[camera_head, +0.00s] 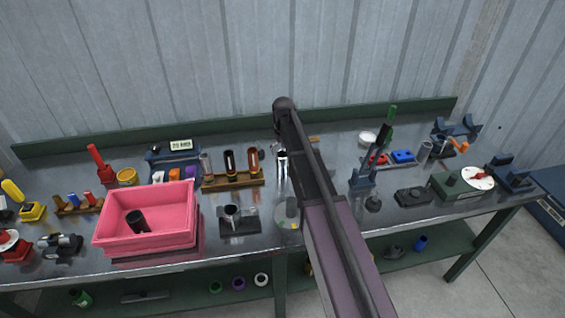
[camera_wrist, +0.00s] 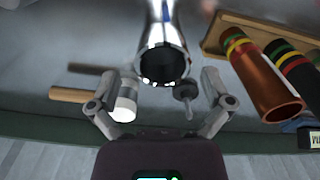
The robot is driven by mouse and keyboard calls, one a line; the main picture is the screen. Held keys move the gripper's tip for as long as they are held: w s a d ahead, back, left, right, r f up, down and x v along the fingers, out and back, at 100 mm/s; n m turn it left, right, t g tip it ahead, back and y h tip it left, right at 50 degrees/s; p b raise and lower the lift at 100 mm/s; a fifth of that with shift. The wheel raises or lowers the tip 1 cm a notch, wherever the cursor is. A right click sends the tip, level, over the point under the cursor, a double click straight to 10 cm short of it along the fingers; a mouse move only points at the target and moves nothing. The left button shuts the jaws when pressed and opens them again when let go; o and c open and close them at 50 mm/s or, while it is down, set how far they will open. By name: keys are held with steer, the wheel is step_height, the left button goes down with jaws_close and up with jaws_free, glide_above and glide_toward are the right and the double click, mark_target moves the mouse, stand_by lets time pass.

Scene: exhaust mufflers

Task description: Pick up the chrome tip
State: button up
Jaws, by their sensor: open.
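The chrome tip (camera_wrist: 162,30) is a shiny flared tube with a dark open mouth, at the top centre of the wrist view. In the head view a narrow bright part of the chrome tip (camera_head: 282,160) shows beside my arm, which hides the rest. My gripper (camera_wrist: 164,82) is open, its two fingers spread to the left and right of the tip's mouth in the wrist view. I see no finger touching the tip, and how far it lies between the fingers is hard to judge. My arm hides the gripper in the head view.
A wooden rack (camera_wrist: 216,34) with banded tubes stands close by; it also shows in the head view (camera_head: 248,182). A mallet with a pale head (camera_wrist: 124,104) and a small dark piece (camera_wrist: 186,90) lie near the fingers. A pink bin (camera_head: 112,240) holds a dark cylinder.

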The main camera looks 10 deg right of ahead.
mark_target(282, 161)
steer(key=shift+w+a+f+b, duration=0.1)
steer(key=shift+a+f+b, duration=0.05)
steer(key=shift+f+b, duration=2.5)
steer(key=c, duration=0.9)
